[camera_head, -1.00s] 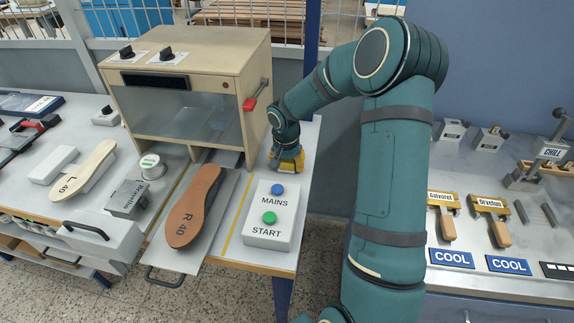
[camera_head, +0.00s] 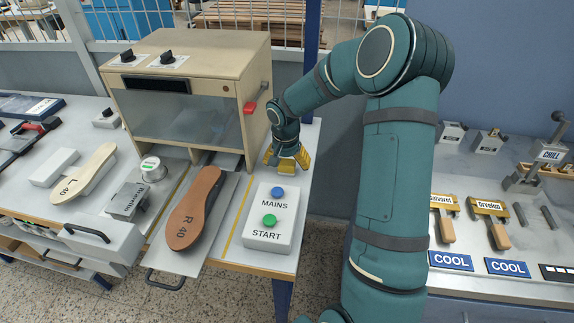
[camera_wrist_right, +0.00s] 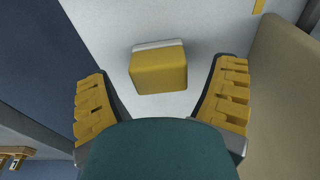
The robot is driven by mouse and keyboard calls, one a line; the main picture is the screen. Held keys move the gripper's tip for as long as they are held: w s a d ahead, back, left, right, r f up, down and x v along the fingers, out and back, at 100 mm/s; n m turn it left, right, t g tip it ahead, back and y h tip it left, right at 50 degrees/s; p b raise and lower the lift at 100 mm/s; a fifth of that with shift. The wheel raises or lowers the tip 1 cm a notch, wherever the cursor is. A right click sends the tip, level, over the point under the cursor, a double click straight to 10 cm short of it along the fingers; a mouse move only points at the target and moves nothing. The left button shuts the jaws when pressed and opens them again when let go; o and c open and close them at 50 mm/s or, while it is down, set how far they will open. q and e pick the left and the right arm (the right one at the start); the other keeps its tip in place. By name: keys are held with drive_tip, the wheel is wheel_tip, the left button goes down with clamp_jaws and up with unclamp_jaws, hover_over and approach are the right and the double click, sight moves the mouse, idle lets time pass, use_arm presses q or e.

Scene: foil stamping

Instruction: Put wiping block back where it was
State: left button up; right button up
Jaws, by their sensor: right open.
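The wiping block (camera_wrist_right: 158,70) shows in the right wrist view as a yellow block with a white edge. It rests on the pale bench top between my right fingers, apart from both. My right gripper (camera_head: 287,160) shows in the head view with yellow fingers spread, close above the bench beside the wooden machine. It also shows in the right wrist view (camera_wrist_right: 162,105), open and empty around the block. My left gripper is not in view.
The MAINS/START box (camera_head: 270,220) is just in front. A brown R 40 sole (camera_head: 194,207) lies on a plate to the left. The bench's right edge is close.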

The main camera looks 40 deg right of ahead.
sight(286, 165)
wheel_tip(286, 165, up, 10)
drive_tip(key=a+p, duration=0.1)
drive_tip(key=shift+s+p, duration=0.35)
drive_tip(key=shift+s, duration=0.05)
drive_tip(key=shift+s, duration=0.1)
